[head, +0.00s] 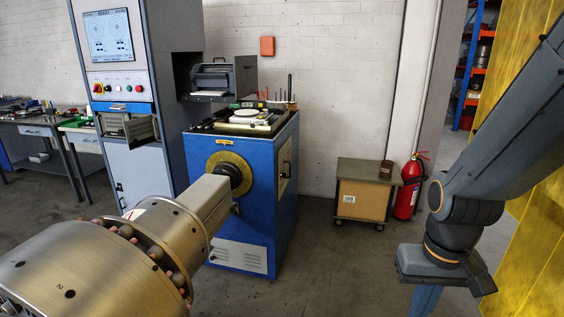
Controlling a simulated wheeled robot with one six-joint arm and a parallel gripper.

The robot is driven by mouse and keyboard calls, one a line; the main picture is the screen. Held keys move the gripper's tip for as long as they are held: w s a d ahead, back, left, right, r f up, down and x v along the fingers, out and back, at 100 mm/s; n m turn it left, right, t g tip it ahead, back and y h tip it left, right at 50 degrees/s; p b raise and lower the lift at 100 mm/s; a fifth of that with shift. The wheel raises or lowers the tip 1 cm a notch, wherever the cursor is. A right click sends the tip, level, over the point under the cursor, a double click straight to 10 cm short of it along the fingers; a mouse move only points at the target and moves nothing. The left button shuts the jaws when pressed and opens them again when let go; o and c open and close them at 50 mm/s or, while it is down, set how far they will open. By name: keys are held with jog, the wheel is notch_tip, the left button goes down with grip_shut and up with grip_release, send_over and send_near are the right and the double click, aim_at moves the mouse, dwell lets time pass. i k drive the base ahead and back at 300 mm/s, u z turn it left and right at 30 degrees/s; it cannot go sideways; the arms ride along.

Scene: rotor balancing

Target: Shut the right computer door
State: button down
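The tall grey computer cabinet (160,40) stands at the left, with a screen (108,35) and a button panel (118,87) on its front. Below the buttons, a blue-edged bay (128,124) holds a grey unit that juts out. To the right, a dark recess with a printer-like unit (212,78) stands open. A dark grey panel (245,75) is upright at that unit's right side; I cannot tell whether it is the right door. The end of my arm with my gripper (440,264) is at the right, far from the cabinet; its fingers are not clear.
A large metal rotor (100,265) fills the lower left foreground. A blue machine (230,150) with tools on top stands behind its shaft. A small wooden cabinet (362,200) and a red extinguisher (408,190) are by the wall. The floor between machine and arm is clear.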

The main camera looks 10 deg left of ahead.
aim_at(139, 132)
jog(key=i, duration=2.75)
jog(key=u, duration=2.3)
